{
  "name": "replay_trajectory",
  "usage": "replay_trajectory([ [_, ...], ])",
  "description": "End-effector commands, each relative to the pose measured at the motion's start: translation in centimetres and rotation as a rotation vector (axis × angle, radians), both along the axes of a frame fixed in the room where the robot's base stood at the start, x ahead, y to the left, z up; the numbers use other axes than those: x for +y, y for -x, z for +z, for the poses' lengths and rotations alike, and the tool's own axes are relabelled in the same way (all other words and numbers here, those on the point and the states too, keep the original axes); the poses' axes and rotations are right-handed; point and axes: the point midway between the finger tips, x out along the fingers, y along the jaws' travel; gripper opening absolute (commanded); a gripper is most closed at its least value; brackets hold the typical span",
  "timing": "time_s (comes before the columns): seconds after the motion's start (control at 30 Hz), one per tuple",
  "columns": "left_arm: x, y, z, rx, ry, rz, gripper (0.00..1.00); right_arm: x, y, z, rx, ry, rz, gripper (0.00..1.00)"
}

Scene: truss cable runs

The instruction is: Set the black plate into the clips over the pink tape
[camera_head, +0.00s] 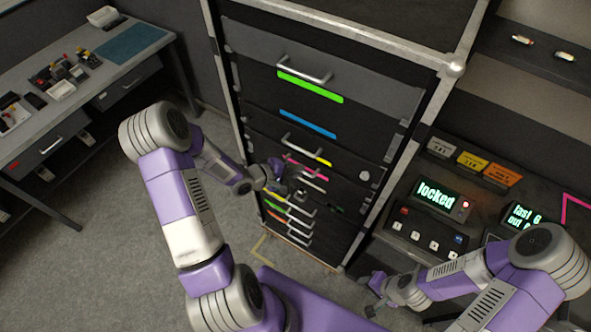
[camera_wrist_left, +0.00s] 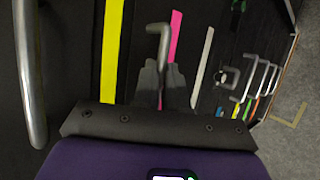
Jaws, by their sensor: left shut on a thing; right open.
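The pink tape (camera_head: 307,167) is a slanted strip on a dark drawer front of the cabinet; it also shows in the left wrist view (camera_wrist_left: 175,38). My left gripper (camera_head: 286,180) is at that drawer, left of the tape's lower part. In the left wrist view my left gripper (camera_wrist_left: 165,80) is shut on a grey bent bar (camera_wrist_left: 158,42), which looks like a drawer handle. I cannot pick out the black plate or the clips for certain against the dark fronts. My right gripper (camera_head: 368,295) is open and empty, low in front of the console.
The cabinet (camera_head: 335,105) has several drawers with coloured tapes and bar handles. A console with a "locked" screen (camera_head: 437,196) stands on the right. A workbench (camera_head: 115,68) with small parts stands on the left. The floor (camera_head: 110,235) between is clear.

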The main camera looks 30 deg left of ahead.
Motion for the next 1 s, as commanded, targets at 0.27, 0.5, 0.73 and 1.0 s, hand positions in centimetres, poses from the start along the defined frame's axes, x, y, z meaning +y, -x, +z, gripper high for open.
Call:
replay_trajectory([
  [0.27, -0.03, -0.09, 0.04, -0.002, 0.001, -0.001, 0.0, 0.0, 0.0, 0.01, 0.0, 0.0, 0.0, 0.43],
  [0.5, -0.03, -0.21, -0.11, -0.004, 0.0, -0.001, 0.0, -0.01, 0.0, 0.33, 0.0, 0.0, 0.0, 0.43],
  [0.73, -0.03, -0.29, -0.19, -0.006, 0.0, 0.0, 0.0, 0.0, 0.0, 0.36, 0.0, 0.0, 0.0, 0.43],
  [1.0, -0.02, -0.24, -0.22, -0.004, 0.0, 0.0, 0.42, 0.0, 0.0, 0.35, 0.0, 0.0, 0.0, 0.43],
])
